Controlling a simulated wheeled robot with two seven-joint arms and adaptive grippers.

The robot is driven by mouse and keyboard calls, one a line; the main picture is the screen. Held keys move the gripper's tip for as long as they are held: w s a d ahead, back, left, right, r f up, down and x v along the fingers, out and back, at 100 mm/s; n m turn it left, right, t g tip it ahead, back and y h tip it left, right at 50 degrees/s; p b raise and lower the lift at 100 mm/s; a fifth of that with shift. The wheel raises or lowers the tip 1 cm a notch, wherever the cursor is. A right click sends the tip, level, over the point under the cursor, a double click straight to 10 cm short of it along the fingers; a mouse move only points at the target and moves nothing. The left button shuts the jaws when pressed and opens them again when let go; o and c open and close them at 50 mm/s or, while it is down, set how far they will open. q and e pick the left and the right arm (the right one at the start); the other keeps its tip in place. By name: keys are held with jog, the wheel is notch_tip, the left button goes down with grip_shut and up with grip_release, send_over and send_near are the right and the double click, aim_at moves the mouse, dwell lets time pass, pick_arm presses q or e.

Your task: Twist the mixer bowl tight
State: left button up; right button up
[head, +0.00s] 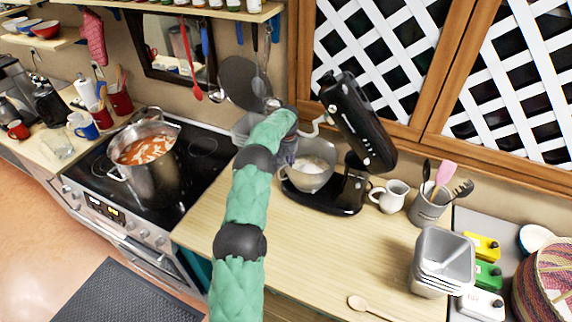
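The mixer (358,125) is black and stands on the wooden counter below the window. Its head is tilted up, with a pale beater hanging at its left. The mixer bowl (322,178) is a grey metal bowl with pale contents, sitting upright on the mixer's base. I cannot tell how firmly it is seated. My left arm reaches over the counter to the bowl's left side. My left gripper (286,152) is at or just behind the bowl's left rim, mostly hidden by my arm. Its fingers are not clear, and I cannot tell whether it touches the bowl. My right gripper is out of view.
A stove with a large pot (146,160) of soup is at the left. A white jug (392,196) and a utensil crock (428,207) stand right of the mixer. Stacked grey containers (442,258) and a wooden spoon (358,302) are nearer. The counter in front of the mixer is clear.

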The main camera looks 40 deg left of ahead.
pick_arm(q)
notch_tip(320, 180, up, 11)
jog(key=shift+r, duration=0.2)
dwell(0.3)
